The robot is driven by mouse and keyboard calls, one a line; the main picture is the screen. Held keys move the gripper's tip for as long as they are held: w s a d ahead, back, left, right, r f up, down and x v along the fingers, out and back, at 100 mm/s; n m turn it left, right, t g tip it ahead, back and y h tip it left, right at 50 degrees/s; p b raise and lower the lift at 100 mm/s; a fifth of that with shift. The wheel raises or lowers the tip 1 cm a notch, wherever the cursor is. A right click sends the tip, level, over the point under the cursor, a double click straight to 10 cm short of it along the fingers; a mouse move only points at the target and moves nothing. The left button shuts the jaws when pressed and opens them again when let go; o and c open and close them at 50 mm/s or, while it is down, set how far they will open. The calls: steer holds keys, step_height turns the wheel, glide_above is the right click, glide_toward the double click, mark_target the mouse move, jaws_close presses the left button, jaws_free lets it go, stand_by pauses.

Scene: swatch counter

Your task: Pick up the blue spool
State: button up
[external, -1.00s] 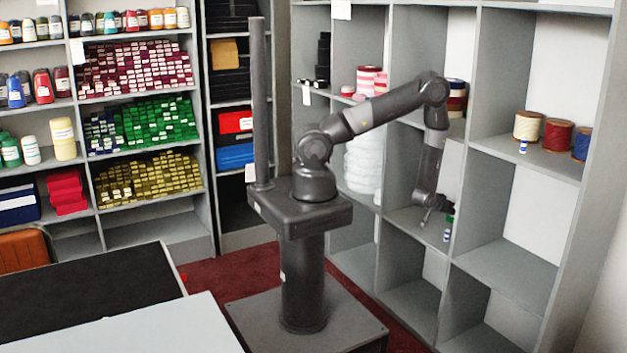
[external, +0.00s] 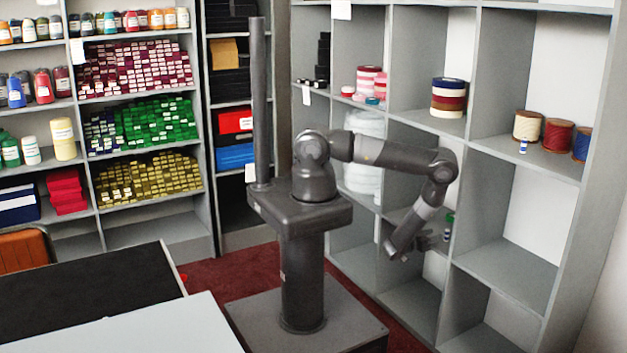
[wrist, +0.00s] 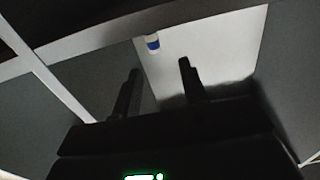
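A small white spool with a blue band (external: 447,236) stands at the front of a middle-row compartment in the external view, with a small green thing just above it. A small white and blue spool (wrist: 152,43) shows in the wrist view, beyond my fingertips and apart from them. A similar small spool (external: 523,146) stands on the upper right shelf, and a larger blue spool (external: 581,144) is partly cut off behind the shelf's upright. My gripper (external: 430,239) is left of the lower small spool, empty. In the wrist view its two dark fingers (wrist: 160,72) are spread apart.
Grey shelf dividers and boards (external: 410,216) frame the compartments around my gripper. Cream and red spools (external: 557,136) stand on the upper right shelf, and striped rolls (external: 449,97) are stacked in the upper middle compartment. The compartment at lower right (external: 507,273) is empty.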

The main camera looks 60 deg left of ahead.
mark_target(446, 231)
steer(key=w, duration=0.3)
steer(key=shift+w, duration=0.1)
steer(key=shift+w+d+f, duration=0.1)
steer(key=shift+w+d, duration=0.05)
steer(key=shift+w, duration=1.2)
steer(key=shift+w+d, duration=0.15)
steer(key=shift+w, duration=1.15)
steer(key=shift+c, duration=0.6)
jaws_close()
